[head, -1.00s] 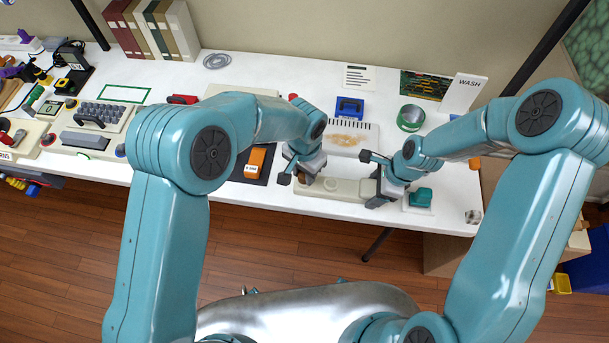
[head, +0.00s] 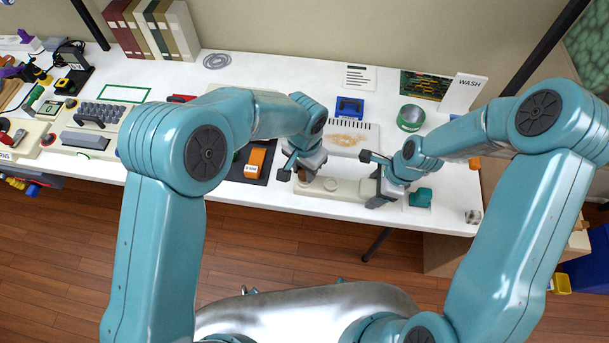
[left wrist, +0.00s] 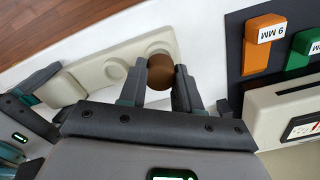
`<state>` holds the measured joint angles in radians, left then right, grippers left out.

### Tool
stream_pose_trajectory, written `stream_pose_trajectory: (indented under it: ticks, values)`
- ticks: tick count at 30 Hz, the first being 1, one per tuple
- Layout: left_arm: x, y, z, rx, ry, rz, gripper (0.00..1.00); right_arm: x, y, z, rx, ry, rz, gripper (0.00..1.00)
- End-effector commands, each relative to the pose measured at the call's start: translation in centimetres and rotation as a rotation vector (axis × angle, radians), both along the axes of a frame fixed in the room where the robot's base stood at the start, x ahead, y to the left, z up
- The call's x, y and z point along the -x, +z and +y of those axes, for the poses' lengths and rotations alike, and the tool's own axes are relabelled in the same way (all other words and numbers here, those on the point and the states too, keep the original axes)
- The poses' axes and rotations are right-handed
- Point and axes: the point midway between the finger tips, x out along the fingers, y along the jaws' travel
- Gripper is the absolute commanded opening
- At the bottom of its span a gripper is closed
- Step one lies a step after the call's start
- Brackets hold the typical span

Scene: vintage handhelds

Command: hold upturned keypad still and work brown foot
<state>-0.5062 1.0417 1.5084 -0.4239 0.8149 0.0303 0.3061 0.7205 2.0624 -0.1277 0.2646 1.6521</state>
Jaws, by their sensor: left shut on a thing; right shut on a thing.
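The upturned keypad (head: 343,188) is a long cream slab with round recesses, lying near the table's front edge. It also shows in the left wrist view (left wrist: 92,80). My left gripper (head: 297,170) is over its left end and shut on the brown foot (left wrist: 160,72), a small round brown piece between the fingertips. The foot is at or just above a round recess; I cannot tell whether it touches. My right gripper (head: 371,180) is shut on the keypad's right end. Its fingers also show at the left of the left wrist view (left wrist: 38,88).
A dark mat holds an orange tool marked 9 MM (left wrist: 264,45) and a green one (left wrist: 302,52). A teal block (head: 420,197) sits right of the keypad. A stained pale panel (head: 350,138), a blue piece (head: 349,106) and a green-banded tin (head: 410,118) stand behind.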

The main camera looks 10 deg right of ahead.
Motion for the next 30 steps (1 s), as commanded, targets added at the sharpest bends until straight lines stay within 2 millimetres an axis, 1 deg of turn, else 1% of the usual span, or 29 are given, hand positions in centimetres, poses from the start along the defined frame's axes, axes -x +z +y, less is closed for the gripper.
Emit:
stream_pose_trajectory:
  ticks: [18,30]
  values:
    - [0.0,3.7,0.0,0.001,0.001,-0.001,0.0,0.0,0.0,0.0,0.0,0.0,-0.001,0.0]
    - [0.0,4.1,0.0,0.001,0.0,-0.001,0.0,0.0,0.0,0.0,0.0,0.0,-0.001,0.0]
